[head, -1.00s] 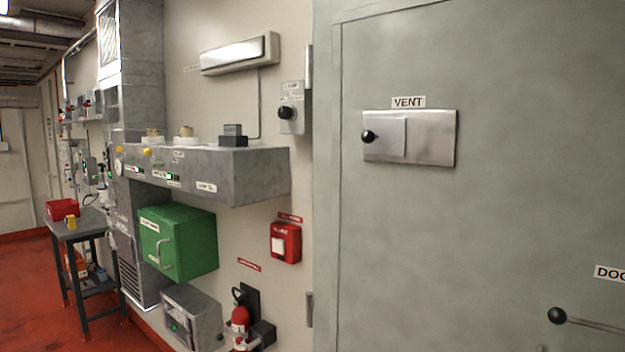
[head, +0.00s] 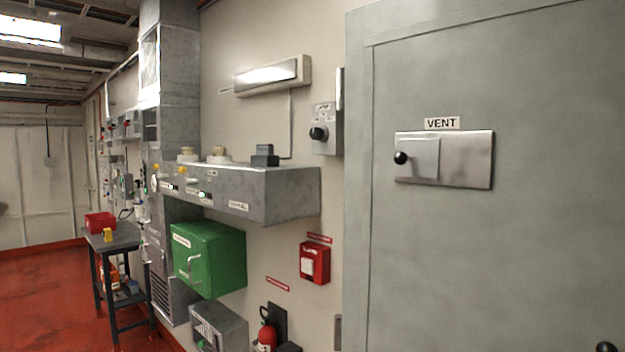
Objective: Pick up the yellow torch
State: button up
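A small yellow object (head: 108,235) stands on the grey work table (head: 128,243) at the left in the head view, at its near edge. It is too small to tell whether it is the torch. A small yellow thing (head: 183,169) also shows on the front of the grey wall shelf (head: 262,207), and it too is unclear. My gripper and arm are not in view.
A red box (head: 99,222) is on the same table, with items on its lower shelf. A green cabinet (head: 222,260), red call box (head: 314,263) and fire extinguisher (head: 267,333) line the wall. A large grey door (head: 545,240) fills the right. Red floor (head: 40,290) is clear at left.

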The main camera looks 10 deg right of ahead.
aim_at(107, 232)
jog(key=i+j+u, duration=0.55)
jog(key=i+u, duration=0.15)
jog(key=i, duration=0.2)
jog(key=i+j+u, duration=0.1)
jog(key=i+u, duration=0.35)
jog(key=i, duration=3.9)
jog(key=i+z, duration=0.15)
jog(key=i, duration=0.3)
jog(key=i+j+z, duration=0.15)
jog(key=i, duration=0.3)
jog(key=i+j+z, duration=0.2)
jog(key=i, duration=0.25)
